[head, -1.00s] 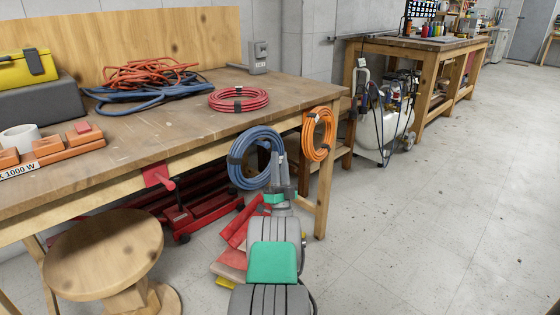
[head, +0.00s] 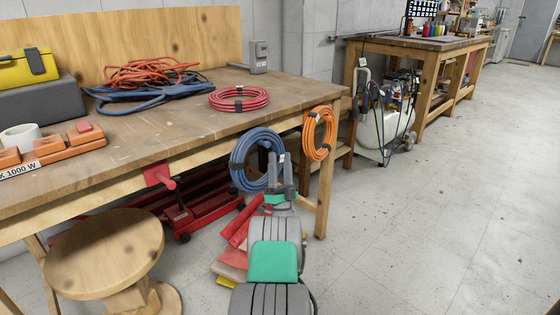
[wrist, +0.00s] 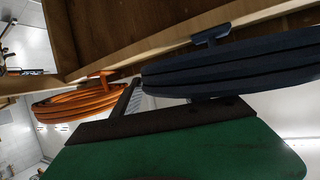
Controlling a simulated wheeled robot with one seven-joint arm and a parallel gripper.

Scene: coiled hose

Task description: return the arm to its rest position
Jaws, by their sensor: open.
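My gripper (head: 281,172) is in front of the workbench's front edge in the head view, with its two fingers apart and nothing seen between them. The blue coiled hose (head: 240,163) hangs at the bench edge just left of and behind my gripper; part of it is hidden by the fingers. It also shows large and close in the wrist view (wrist: 235,65), hanging from a hook. Whether a finger touches it I cannot tell. The orange coiled hose (head: 319,134) hangs to the right, and in the wrist view (wrist: 75,104) it is at the left.
A red coiled hose (head: 239,99) lies on the workbench (head: 175,128). A round wooden stool (head: 104,252) stands at front left. A red floor jack (head: 205,208) is under the bench. An air compressor (head: 385,132) stands behind. The floor at right is clear.

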